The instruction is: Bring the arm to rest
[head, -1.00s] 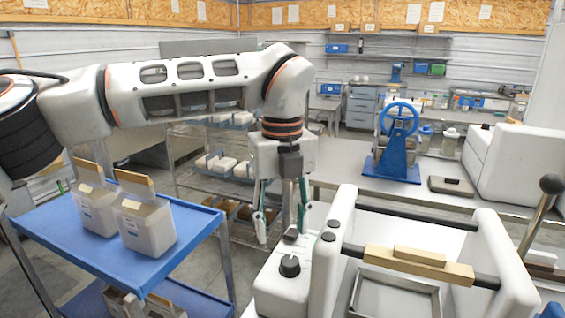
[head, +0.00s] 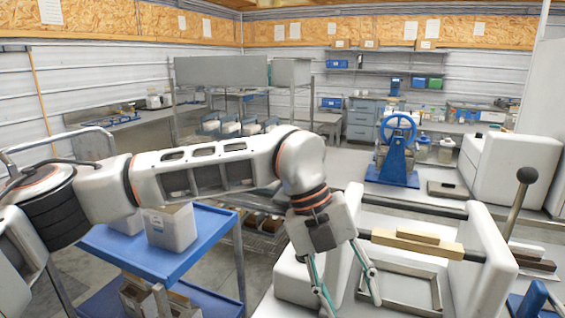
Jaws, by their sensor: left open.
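My left arm reaches in from the left across the blue cart. My left gripper (head: 352,302) points down with its two fingers apart and nothing between them. It is in front of the white hopper machine (head: 486,262), near the machine's left side wall, and hides part of it. I cannot tell how close the fingertips are to the machine. My right gripper is not in the head view.
The blue cart (head: 150,262) holds grey-white containers (head: 171,228), partly hidden by my arm. A wooden-handled bar (head: 416,243) lies across the machine. A lever with a dark knob (head: 526,175) stands at right. A blue hand-wheel press (head: 396,150) stands on the bench behind.

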